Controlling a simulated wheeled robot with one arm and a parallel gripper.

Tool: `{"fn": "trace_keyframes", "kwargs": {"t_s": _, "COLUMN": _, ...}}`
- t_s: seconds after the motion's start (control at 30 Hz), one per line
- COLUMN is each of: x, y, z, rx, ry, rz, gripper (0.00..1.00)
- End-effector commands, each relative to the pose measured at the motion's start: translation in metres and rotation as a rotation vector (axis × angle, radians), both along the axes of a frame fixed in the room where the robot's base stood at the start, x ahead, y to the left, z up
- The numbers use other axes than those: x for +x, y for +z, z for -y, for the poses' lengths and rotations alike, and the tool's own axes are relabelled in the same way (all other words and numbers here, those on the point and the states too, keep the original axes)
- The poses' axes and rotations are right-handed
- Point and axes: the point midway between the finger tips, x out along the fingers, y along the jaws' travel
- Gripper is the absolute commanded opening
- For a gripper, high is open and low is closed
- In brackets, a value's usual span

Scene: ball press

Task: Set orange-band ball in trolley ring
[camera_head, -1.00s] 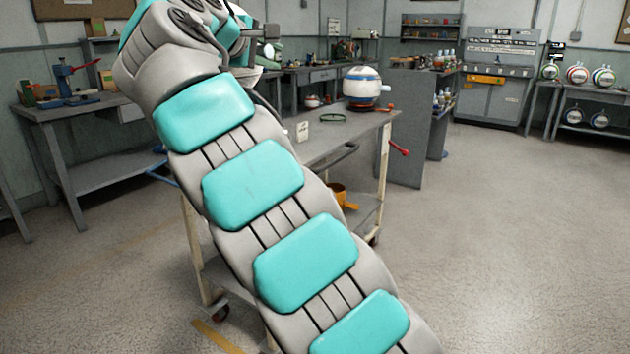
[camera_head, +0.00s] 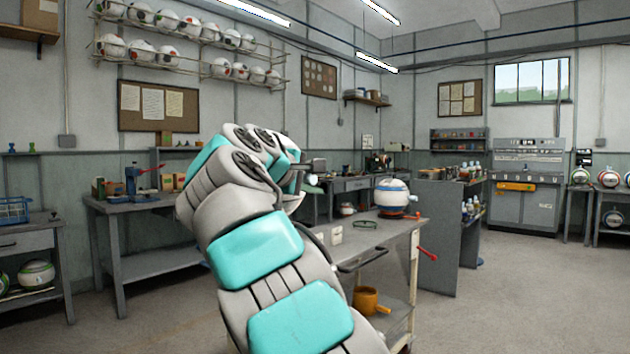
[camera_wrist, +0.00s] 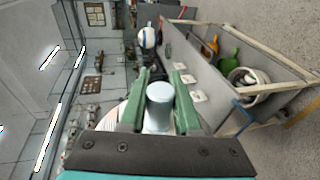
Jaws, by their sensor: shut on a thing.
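My gripper (camera_wrist: 160,76) has green fingers, closed on a pale grey-blue knob (camera_wrist: 160,96). A white rounded body shows beyond the knob; no orange band is visible on it. In the head view the gripper end is mostly hidden behind my arm, left of the trolley top. The grey trolley (camera_head: 384,234) has a thin dark green ring (camera_head: 365,224) lying on its top. A white ball with a blue band (camera_head: 391,190) stands at its far end, on an orange-red base (camera_head: 408,216). That ball also shows in the wrist view (camera_wrist: 149,37).
White cards (camera_head: 337,236) lie on the trolley top. An orange pot (camera_head: 368,299) is on its lower shelf. A workbench (camera_head: 150,205) stands at left, a grey cabinet (camera_head: 437,240) beyond the trolley. Balls fill a wall rack (camera_head: 190,58). The floor at right is open.

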Motion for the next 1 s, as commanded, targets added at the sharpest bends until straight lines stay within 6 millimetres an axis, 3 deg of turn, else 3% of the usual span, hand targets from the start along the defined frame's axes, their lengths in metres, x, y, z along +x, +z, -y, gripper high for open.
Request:
{"fn": "trace_keyframes", "kwargs": {"t_s": 0.53, "x": 0.002, "y": -0.027, "z": 0.012, "rx": 0.001, "ry": 0.032, "rz": 0.0, "gripper": 0.0}}
{"fn": "trace_keyframes", "kwargs": {"t_s": 0.77, "x": 0.008, "y": -0.061, "z": 0.027, "rx": 0.002, "ry": 0.071, "rz": -0.004, "gripper": 0.0}}
{"fn": "trace_keyframes", "kwargs": {"t_s": 1.0, "x": 0.018, "y": -0.116, "z": 0.049, "rx": 0.004, "ry": 0.14, "rz": -0.005, "gripper": 0.0}}
